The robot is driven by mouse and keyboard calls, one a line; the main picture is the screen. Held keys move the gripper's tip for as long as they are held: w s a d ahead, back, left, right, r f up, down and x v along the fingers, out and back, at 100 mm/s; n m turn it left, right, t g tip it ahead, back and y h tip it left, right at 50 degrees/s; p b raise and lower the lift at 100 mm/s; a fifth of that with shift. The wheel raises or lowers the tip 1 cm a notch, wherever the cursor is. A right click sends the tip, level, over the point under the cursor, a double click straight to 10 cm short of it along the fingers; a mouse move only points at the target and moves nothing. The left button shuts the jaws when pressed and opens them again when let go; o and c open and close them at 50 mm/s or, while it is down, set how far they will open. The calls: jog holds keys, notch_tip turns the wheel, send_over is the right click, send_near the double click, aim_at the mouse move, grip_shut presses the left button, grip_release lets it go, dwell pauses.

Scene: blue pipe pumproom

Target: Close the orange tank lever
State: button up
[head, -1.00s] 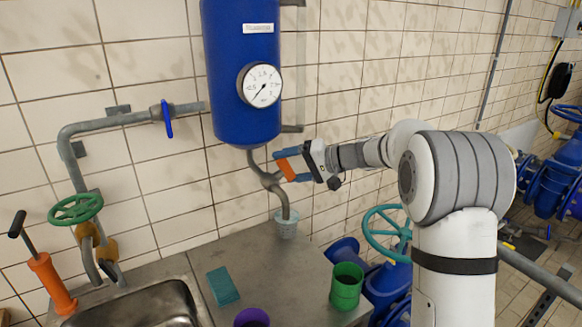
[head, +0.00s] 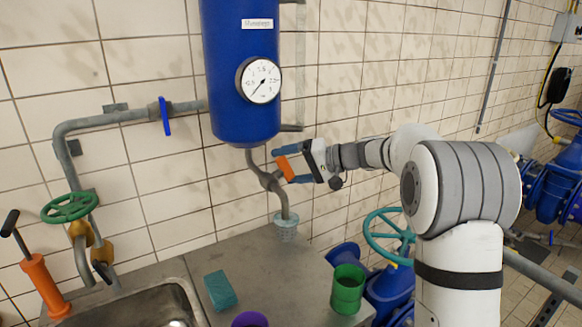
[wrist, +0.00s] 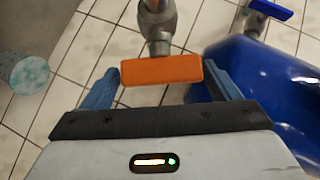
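The orange tank lever (head: 285,168) sits on the grey pipe (head: 263,180) below the blue tank (head: 240,75). In the wrist view the orange lever (wrist: 161,71) lies crosswise between the two blue fingertips, at the end of a grey valve stem (wrist: 158,30). My gripper (head: 287,165) reaches it from the right. In the wrist view my gripper (wrist: 161,85) has its fingers apart, one near each end of the lever. A small gap shows at the left finger; the right finger is very close to the lever, and I cannot tell whether it touches.
A patterned cup (head: 286,229) stands under the pipe outlet on the metal counter (head: 270,265). A green cup (head: 347,290), a teal sponge (head: 220,291) and a purple cup (head: 250,319) are also there. A blue-handled valve (head: 165,115) is on the wall pipe at left.

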jog(key=shift+o, duration=1)
jog(key=b+v, duration=0.1)
jog(key=v, duration=0.7)
jog(key=shift+b, duration=0.3)
